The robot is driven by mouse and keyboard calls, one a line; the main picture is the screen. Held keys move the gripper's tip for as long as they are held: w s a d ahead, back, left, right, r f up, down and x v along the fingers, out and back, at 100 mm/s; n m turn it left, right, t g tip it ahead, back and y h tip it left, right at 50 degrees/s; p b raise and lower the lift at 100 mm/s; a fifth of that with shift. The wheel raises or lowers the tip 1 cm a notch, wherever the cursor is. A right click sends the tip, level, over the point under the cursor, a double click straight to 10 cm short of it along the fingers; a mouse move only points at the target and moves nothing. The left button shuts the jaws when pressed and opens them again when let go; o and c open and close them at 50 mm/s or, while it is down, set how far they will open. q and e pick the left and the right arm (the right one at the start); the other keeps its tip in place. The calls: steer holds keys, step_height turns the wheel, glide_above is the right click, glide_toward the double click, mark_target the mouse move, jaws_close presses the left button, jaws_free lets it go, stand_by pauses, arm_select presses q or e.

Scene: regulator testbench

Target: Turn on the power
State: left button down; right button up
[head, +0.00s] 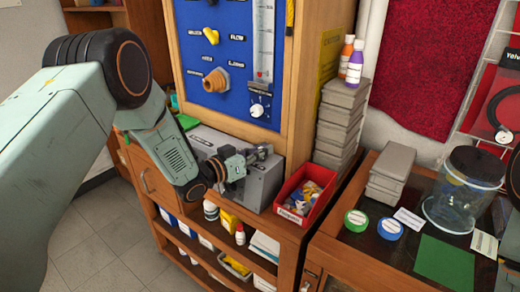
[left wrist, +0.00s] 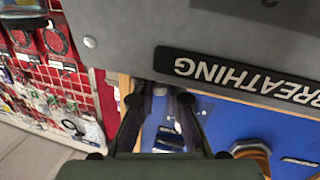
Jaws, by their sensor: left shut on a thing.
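A grey metal box (head: 265,184) stands on the wooden bench below the blue panel (head: 222,60). In the left wrist view, a grey surface with a black "BREATHING" label (left wrist: 245,75) fills the top, upside down. My left gripper (head: 262,153) is at the top of the grey box. Its dark fingers also show in the left wrist view (left wrist: 160,98), with their tips at the edge of the grey surface. It is shut on a small part there, which the fingers mostly hide. I cannot make out a power switch. My right gripper is not in view.
A red bin (head: 305,198) of small parts stands right of the grey box. Stacked grey cases (head: 341,125) with two bottles are behind it. A glass jar (head: 466,190) and green and blue discs sit on the right table. Open shelves are below the bench.

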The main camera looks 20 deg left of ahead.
arm_select(q)
steer(key=m, duration=0.1)
steer(key=d+m+y, duration=0.1)
steer(key=m, duration=0.1)
steer(key=shift+s, duration=0.2)
steer(key=shift+s+d+f+m+y, duration=0.1)
steer(key=shift+d+m+y, duration=0.05)
steer(key=shift+m, duration=0.55)
steer(key=shift+d+f+m+y, duration=0.1)
steer(key=shift+d+m+y, duration=0.05)
steer(key=shift+m, duration=0.55)
steer(key=c, duration=1.4)
jaws_free()
steer(key=v, duration=1.2)
steer(key=shift+r, duration=0.35)
steer(key=shift+a, duration=0.1)
